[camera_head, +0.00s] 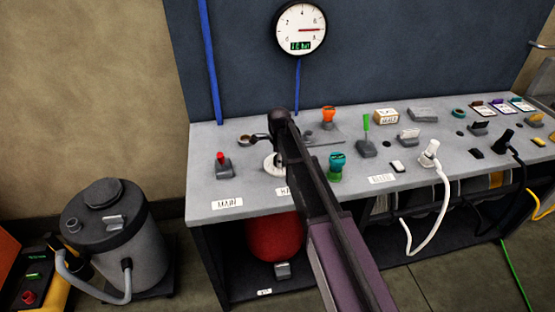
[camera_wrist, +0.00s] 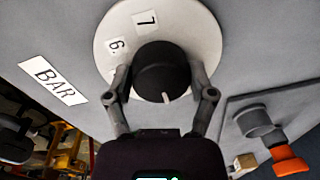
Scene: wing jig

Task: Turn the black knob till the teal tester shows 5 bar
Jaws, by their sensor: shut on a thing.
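The black knob (camera_wrist: 161,72) stands on a white dial disc (camera_wrist: 198,35) with labels "6" and "7" in the wrist view. A white mark on the knob points toward the bottom of that view. My gripper (camera_wrist: 160,80) is shut on the knob, one finger on each side. In the head view my gripper (camera_head: 277,150) is over the bench and hides the knob; part of the dial disc (camera_head: 270,163) shows. The teal tester (camera_head: 337,160) stands on the bench right of my arm; its reading is too small to read.
A round wall gauge (camera_head: 300,28) has a red needle pointing right and a green display too blurred to read. A red-topped switch (camera_head: 221,160) stands left on the bench (camera_head: 205,190). An orange-topped fitting (camera_head: 328,115) stands behind my arm. A white cable (camera_head: 443,205) hangs at right.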

